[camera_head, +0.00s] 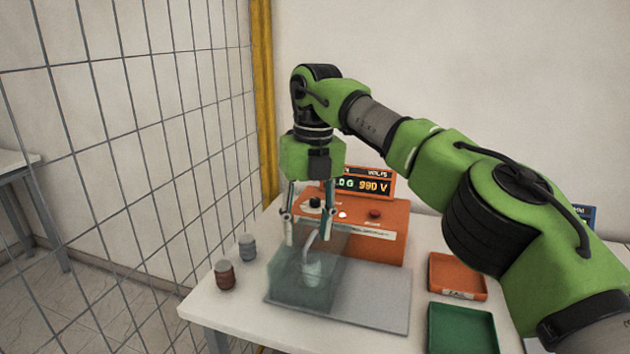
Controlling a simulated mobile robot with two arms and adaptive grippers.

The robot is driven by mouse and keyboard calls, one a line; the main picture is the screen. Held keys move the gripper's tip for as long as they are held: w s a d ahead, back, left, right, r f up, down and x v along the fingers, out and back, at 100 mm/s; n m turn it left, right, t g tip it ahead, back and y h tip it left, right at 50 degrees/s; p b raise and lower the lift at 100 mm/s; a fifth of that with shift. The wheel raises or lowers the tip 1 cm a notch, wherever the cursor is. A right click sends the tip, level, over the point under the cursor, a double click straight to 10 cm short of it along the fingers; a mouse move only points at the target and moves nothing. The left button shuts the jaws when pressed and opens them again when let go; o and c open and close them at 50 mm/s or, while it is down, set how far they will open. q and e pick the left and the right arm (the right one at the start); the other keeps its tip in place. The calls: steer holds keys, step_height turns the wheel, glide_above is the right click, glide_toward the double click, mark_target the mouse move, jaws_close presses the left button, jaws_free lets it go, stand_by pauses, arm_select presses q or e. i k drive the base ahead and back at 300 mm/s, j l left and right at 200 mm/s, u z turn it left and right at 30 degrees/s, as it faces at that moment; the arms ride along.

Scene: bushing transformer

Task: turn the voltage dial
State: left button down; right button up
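The orange voltage unit (395,218) stands at the back of the white table, with a display (362,185) on top showing "990 V" in part. A black knob (314,203), which looks like the dial, sits at the left of its sloped face. My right gripper (308,236) points down in front of the unit, fingers apart and nothing seen between them. The knob shows between the fingers in the picture, but I cannot tell the depth between them. The gripper hides part of the unit's left side and display. My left gripper is not in view.
A clear box (290,283) with a pale bushing (312,268) inside stands on a grey plate (385,300) under the gripper. Two small jars (225,275) are at left. An orange tray (458,272) and a green tray (462,330) lie at right. A mesh fence stands left.

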mark_target(314, 202)
steer(key=i, duration=1.2)
